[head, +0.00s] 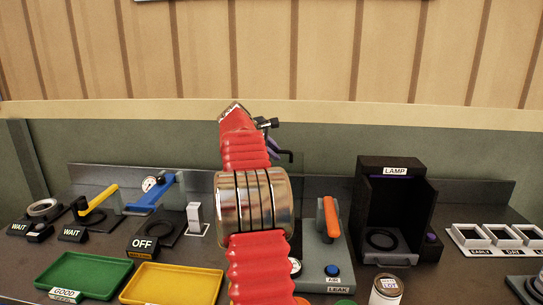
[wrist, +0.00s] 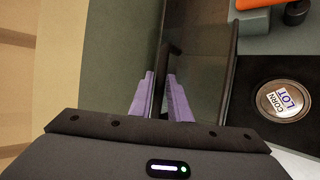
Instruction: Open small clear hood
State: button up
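My gripper (wrist: 160,78) has two purple fingers close together, with a dark bar handle (wrist: 174,48) between them. The gripper looks shut on this handle. In the head view my gripper (head: 274,147) points away and to the right, and the black handle (head: 291,156) sticks out past the fingers with a bent end. In the wrist view a see-through panel (wrist: 205,55) of the small clear hood lies beside the handle, with a dark edge along its right side. The hood is mostly hidden behind my red arm in the head view, and I cannot tell its tilt.
A can with a CORN LOT lid (wrist: 283,100) sits on a black pad in the wrist view. An orange lever (head: 331,217) stands right of my arm, beside the black LAMP box (head: 397,172). Another can (head: 387,287) stands in front. Green (head: 122,267) and yellow trays (head: 205,286) lie left.

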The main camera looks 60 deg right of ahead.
jog(key=shift+s+f, duration=0.1)
jog(key=shift+s, duration=0.1)
jog(key=v, duration=1.3)
jog(key=shift+w+a+r, duration=0.15)
jog(key=shift+a+r, duration=0.1)
jog(key=shift+r, duration=0.05)
